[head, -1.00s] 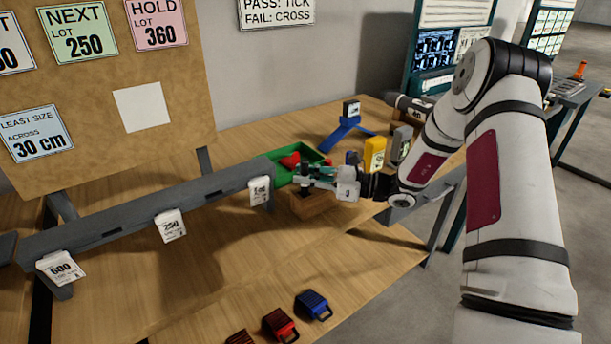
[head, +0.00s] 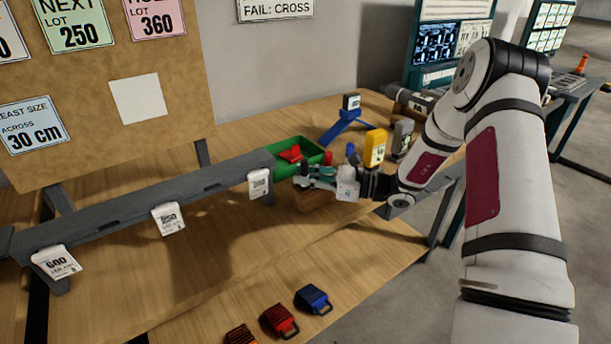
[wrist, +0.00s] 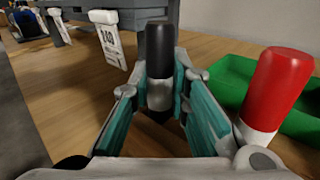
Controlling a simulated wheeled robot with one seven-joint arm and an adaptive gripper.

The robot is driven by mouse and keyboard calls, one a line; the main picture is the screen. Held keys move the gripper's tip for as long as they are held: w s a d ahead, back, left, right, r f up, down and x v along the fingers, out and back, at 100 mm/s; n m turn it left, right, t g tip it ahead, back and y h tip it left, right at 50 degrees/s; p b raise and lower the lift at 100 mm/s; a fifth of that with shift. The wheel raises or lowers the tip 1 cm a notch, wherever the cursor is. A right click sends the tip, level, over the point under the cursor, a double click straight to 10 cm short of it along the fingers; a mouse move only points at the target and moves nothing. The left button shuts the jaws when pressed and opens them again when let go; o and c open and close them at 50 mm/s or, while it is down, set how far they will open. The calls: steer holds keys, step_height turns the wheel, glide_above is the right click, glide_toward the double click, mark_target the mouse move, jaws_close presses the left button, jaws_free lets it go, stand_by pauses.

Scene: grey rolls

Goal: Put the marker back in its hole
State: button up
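The marker with a black cap (wrist: 160,52) and a white body stands upright between my gripper's teal fingers (wrist: 160,92) in the wrist view. The fingers close in on its white part from both sides. My gripper also shows in the head view (head: 303,178), reaching left over a brown wooden block (head: 316,201). A red-capped marker (wrist: 278,85) stands tilted to the right of my fingers; its red cap shows in the head view (head: 328,157). My fingers hide the holes, and I cannot tell whether the black marker's lower end is in one.
A green tray (head: 283,171) with red things lies behind the block. A grey rail (head: 150,208) with white labels runs to the left. A yellow device (head: 375,148), a grey device (head: 402,140) and a blue stand (head: 342,126) are behind.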

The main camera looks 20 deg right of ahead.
steer(key=o, duration=0.5)
steer(key=shift+c, duration=0.2)
steer(key=v, duration=1.2)
